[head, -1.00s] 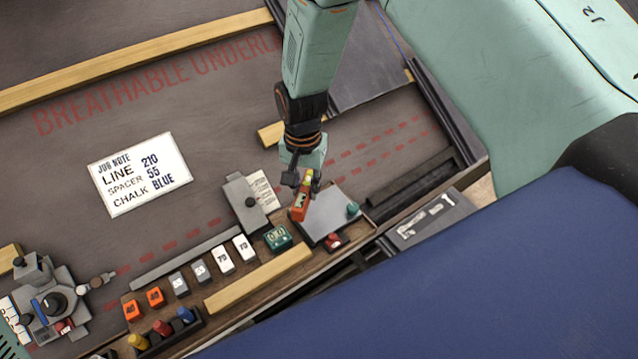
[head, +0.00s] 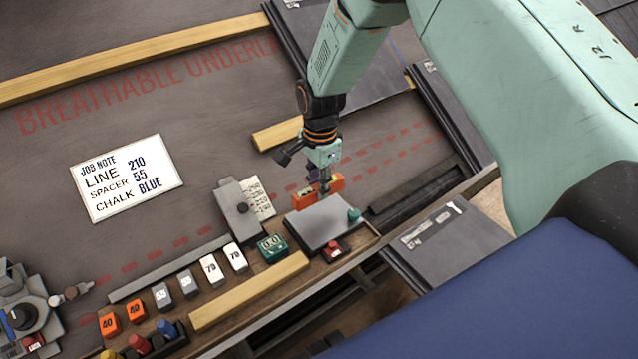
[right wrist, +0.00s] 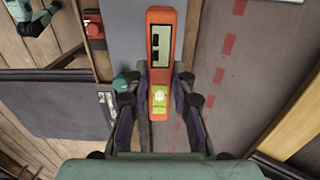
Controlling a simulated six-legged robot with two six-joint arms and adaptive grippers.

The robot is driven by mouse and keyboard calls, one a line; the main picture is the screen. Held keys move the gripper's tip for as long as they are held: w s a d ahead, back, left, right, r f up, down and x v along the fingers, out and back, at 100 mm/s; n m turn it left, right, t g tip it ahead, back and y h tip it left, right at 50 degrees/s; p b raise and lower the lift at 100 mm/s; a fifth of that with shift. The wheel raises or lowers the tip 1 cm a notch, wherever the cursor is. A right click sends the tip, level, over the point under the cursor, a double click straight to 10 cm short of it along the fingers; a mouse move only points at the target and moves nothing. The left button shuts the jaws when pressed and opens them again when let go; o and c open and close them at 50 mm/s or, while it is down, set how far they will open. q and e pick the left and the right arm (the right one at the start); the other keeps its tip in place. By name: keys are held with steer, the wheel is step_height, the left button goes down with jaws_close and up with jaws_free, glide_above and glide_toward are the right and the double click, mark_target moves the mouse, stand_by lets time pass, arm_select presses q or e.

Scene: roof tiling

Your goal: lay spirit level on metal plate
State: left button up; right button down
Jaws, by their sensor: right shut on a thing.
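The orange spirit level (head: 304,197) is held in my right gripper (head: 325,186), at the far edge of the metal plate (head: 327,222). In the right wrist view the level (right wrist: 161,60) shows a grey display and a yellow-green vial, and the fingers of my right gripper (right wrist: 158,90) are shut on its near part. The grey plate (right wrist: 146,15) shows behind and to the left of it. The level looks raised above the plate; the exact gap cannot be told.
A teal knob (head: 354,214) sits at the plate's right corner, with a red button block (head: 333,250) in front. A green display box (head: 272,247) and a grey device (head: 241,204) stand to the left. Several numbered blocks line the front tray.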

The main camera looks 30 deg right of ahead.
steer(key=shift+a+f+b, duration=0.15)
steer(key=shift+f+b, duration=0.15)
steer(key=shift+f, duration=0.25)
steer(key=shift+s+d+f+b, duration=0.1)
steer(key=shift+d+f+b, duration=0.1)
steer(key=shift+f+b, duration=0.75)
steer(key=shift+a+f+b, duration=0.15)
steer(key=shift+f+b, duration=0.45)
steer(key=shift+f+p, duration=0.2)
steer(key=shift+p, duration=0.1)
steer(key=shift+f, duration=0.25)
steer(key=c, duration=1.1)
jaws_free()
steer(key=shift+o, duration=0.2)
